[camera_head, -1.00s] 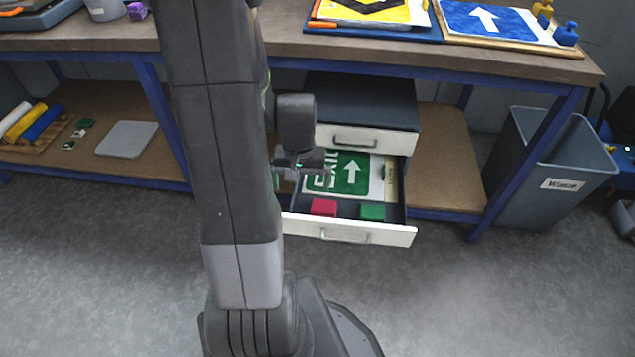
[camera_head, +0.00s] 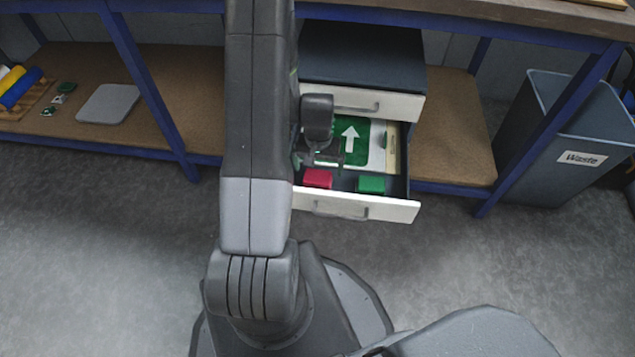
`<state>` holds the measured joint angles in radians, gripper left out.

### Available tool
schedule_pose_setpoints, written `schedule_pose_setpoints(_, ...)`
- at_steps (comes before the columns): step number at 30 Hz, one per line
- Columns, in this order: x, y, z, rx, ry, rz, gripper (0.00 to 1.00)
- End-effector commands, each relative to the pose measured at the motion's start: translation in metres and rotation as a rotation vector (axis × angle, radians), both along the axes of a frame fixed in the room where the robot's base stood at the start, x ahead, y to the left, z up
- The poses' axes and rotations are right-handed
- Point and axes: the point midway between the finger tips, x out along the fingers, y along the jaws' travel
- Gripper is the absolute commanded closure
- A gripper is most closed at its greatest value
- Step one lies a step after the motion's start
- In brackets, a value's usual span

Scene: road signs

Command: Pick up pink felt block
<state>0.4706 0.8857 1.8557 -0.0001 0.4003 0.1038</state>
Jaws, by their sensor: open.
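The pink felt block (camera_head: 317,178) lies in the front left part of the open lower drawer (camera_head: 378,208). A green block (camera_head: 371,184) lies to its right in the same drawer. Behind them is a green and white sign with an arrow (camera_head: 350,137), partly hidden by my arm. My gripper (camera_head: 318,160) hangs over the drawer, just behind and above the pink block in the picture. It is open, with nothing seen between its fingers. The exact height above the block is hard to tell.
The closed upper drawer (camera_head: 374,103) sits just above the open one. Blue table legs (camera_head: 150,95) stand on both sides. A grey waste bin (camera_head: 565,140) is at the right. A grey plate (camera_head: 107,103) lies on the lower shelf at left. The floor in front is clear.

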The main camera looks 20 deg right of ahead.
Motion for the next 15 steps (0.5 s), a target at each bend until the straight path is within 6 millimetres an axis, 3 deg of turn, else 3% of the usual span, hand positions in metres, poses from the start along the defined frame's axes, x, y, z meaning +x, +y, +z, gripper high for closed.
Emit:
schedule_pose_setpoints(5,0.000,0.001,-0.011,0.001,0.001,0.001,0.00)
schedule_pose_setpoints(12,-0.002,0.004,-0.048,0.001,0.002,0.001,0.00)
schedule_pose_setpoints(15,-0.001,0.003,-0.054,0.001,0.001,0.001,0.00)
